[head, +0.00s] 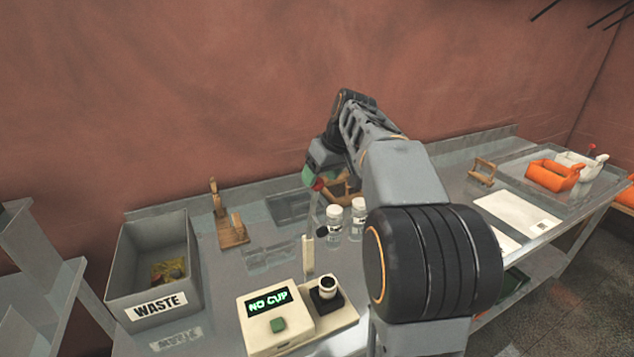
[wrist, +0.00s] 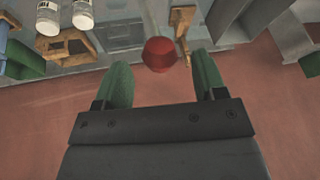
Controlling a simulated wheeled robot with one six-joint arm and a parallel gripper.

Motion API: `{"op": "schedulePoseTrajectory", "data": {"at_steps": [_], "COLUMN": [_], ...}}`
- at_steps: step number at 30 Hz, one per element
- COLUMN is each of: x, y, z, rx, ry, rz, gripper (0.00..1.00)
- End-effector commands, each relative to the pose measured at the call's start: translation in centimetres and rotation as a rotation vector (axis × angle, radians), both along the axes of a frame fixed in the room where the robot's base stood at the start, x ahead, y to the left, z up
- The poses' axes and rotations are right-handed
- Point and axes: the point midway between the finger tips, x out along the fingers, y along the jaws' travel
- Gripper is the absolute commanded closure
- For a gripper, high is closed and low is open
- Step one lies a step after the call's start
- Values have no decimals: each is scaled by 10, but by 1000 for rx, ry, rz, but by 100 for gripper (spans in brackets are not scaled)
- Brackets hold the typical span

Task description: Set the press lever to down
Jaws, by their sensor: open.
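The press lever's red knob (head: 318,184) sits on top of a thin, roughly upright grey rod, above a white post (head: 308,256) in the head view. My gripper (head: 314,178) is at the knob with its green fingers, partly hidden by my arm. In the wrist view, the red knob (wrist: 160,54) lies between the two open fingertips of my gripper (wrist: 161,62), with a gap on each side. Whether the knob is fully at fingertip depth I cannot tell. The white powder filler (head: 272,318) shows "NO CUP" and has a green button.
A small jar (head: 327,286) sits on the black pad beside the display. Two capped bottles (head: 346,220) stand behind it. A grey waste bin (head: 150,262) and a wooden stand (head: 232,232) are at left. Orange and white holders (head: 553,176) are far right.

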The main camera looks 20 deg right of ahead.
Motion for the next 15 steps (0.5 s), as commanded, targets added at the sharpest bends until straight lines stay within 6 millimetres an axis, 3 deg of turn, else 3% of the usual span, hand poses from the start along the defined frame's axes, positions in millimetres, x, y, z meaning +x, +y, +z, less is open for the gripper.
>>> {"op": "schedulePoseTrajectory", "data": {"at_steps": [6,15], "x": [9,12], "y": [5,8], "z": [-22,-32], "rx": [1,0], "ry": [1,0], "rz": [1,1], "gripper": [36,36]}}
